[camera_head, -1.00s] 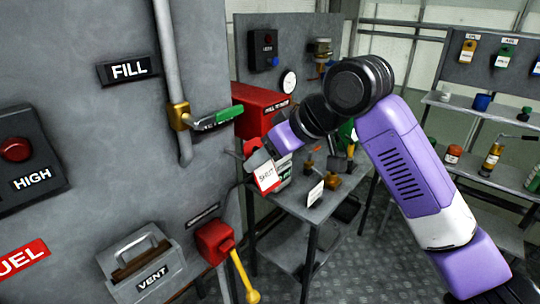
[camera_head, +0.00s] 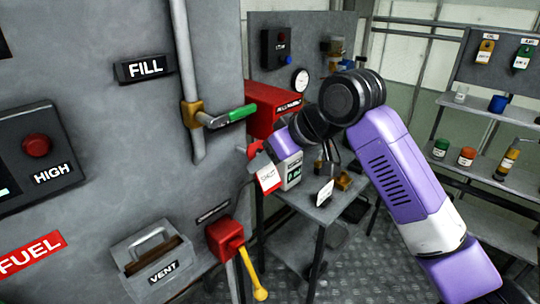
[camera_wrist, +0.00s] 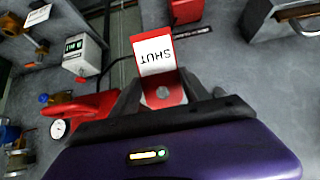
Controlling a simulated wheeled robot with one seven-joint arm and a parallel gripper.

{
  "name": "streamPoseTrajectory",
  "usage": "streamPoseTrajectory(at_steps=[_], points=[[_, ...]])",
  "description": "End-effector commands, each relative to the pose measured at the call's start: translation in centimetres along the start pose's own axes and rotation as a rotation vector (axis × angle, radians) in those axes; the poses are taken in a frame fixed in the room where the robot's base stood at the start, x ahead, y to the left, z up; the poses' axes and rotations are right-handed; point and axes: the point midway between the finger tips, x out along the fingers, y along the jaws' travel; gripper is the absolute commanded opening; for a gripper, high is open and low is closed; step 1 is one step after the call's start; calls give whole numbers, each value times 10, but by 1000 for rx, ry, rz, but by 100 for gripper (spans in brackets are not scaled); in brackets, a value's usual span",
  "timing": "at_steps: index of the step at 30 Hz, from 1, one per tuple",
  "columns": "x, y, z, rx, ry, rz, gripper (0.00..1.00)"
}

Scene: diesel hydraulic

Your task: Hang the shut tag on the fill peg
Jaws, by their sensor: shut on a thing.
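In the wrist view the tag (camera_wrist: 155,55) reads upside down beyond the fingers of my gripper (camera_wrist: 160,92). The FILL label (camera_head: 145,68) is on the grey panel. The fill valve, with a brass body and green handle (camera_head: 240,113), sits on a vertical pipe, above and left of my gripper. I cannot make out the fill peg clearly; the tag is apart from the valve.
A red valve with a yellow lever (camera_head: 252,272) is below the tag. A VENT tray (camera_head: 155,262) is on the panel. Behind my gripper stand a red box (camera_head: 272,108) and a bench (camera_head: 300,198) with several items. Shelves (camera_head: 490,112) are at right.

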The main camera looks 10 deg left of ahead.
Motion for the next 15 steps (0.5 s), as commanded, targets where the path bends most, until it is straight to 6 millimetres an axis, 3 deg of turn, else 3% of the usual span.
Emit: streamPoseTrajectory(at_steps=[15], points=[[18, 0, 4, 0, 20, -1, 22]])
